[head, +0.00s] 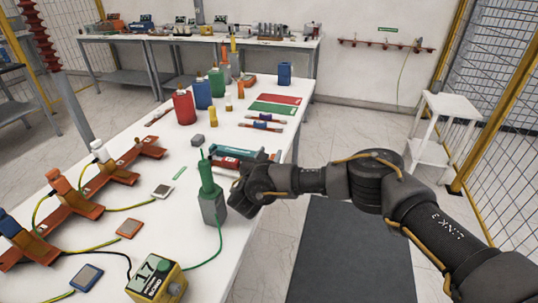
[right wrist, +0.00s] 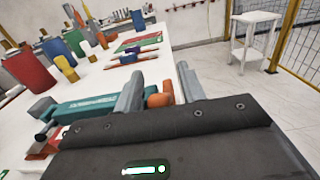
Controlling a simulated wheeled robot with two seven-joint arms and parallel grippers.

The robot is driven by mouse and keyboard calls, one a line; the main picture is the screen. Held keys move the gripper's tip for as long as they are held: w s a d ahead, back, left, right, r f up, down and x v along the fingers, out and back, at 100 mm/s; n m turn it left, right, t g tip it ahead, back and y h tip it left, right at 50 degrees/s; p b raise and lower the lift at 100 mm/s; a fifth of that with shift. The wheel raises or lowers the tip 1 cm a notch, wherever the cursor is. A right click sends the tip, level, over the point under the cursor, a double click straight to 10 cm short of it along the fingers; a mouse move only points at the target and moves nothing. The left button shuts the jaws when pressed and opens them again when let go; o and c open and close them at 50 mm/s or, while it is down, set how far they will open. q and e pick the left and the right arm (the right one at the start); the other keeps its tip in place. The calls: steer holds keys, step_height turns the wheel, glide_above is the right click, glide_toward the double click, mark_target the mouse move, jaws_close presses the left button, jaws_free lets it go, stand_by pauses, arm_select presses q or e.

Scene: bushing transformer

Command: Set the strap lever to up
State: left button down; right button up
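A teal tool with a red base (head: 238,153) lies near the right edge of the white table, just beyond my right gripper (head: 242,186). In the right wrist view the teal body (right wrist: 88,115) lies left of the fingers, with an orange end piece (right wrist: 160,100) between them. This may be the strap lever's handle; I cannot tell its setting. My right gripper (right wrist: 160,78) has its two grey fingers apart, with a narrow gap visible beside the orange piece. Contact is not clear. My left gripper is not in view.
A green-topped grey device (head: 211,196) stands close left of my right gripper. A yellow meter (head: 156,280) and orange racks (head: 75,212) with cables are further left. Red (head: 183,107), blue and green bottles stand behind.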

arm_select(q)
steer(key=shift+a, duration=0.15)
arm_select(e)
steer(key=shift+c, duration=0.6)
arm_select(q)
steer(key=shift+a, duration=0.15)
arm_select(e)
jaws_close()
